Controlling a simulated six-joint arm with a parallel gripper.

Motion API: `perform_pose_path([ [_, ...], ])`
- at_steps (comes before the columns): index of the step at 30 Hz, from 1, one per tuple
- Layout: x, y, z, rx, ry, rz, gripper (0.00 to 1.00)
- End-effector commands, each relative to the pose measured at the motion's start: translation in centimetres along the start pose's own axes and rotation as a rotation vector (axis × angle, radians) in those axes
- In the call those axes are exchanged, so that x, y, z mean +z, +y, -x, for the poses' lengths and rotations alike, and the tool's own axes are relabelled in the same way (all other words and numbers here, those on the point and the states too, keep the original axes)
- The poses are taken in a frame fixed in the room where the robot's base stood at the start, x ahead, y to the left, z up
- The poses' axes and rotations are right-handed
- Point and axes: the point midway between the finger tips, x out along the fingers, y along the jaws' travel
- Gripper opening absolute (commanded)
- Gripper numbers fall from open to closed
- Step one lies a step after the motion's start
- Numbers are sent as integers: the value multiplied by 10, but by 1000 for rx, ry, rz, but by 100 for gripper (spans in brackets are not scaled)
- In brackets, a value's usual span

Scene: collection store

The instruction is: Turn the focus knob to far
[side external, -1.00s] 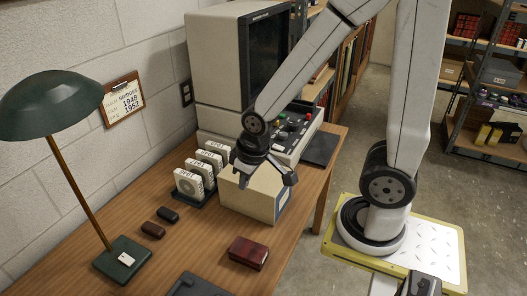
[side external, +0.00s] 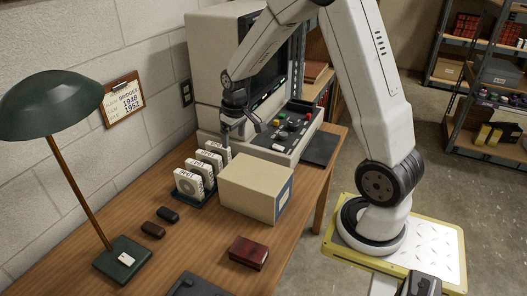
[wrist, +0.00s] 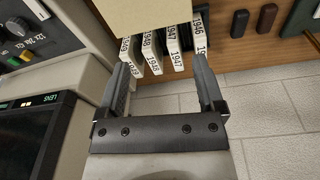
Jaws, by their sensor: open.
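The beige microfilm reader (side external: 212,60) stands at the back of the desk with a dark screen. Its sloped control panel (side external: 262,143) carries red, green and dark knobs; which one is the focus knob I cannot tell. In the wrist view, a dark knob (wrist: 18,27) with markings beside it shows at the top left corner. My gripper (side external: 238,130) is open and empty, in front of the reader near the left end of the panel. In the wrist view, my gripper (wrist: 161,92) has its fingers spread, with nothing between them but background; the knob lies outside them.
White labelled film boxes (side external: 188,183) stand in a rack on the desk. A beige carton (side external: 248,190) sits in front of the panel. A dark red box (side external: 248,252) and a green lamp (side external: 52,105) are nearer. The wall is close behind.

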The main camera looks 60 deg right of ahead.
Motion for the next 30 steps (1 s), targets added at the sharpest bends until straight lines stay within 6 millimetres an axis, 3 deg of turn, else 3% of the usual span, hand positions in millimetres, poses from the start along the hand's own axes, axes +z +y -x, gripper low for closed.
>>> perform_pose_path([
  [3,-18,41,-11,5,-22,-39,87],
  [10,-35,122,-32,8,-62,-103,87],
  [21,-22,251,-69,-3,-119,-200,87],
  [25,-12,280,-76,-8,-130,-220,87],
  [30,-5,296,-81,-12,-136,-231,87],
])
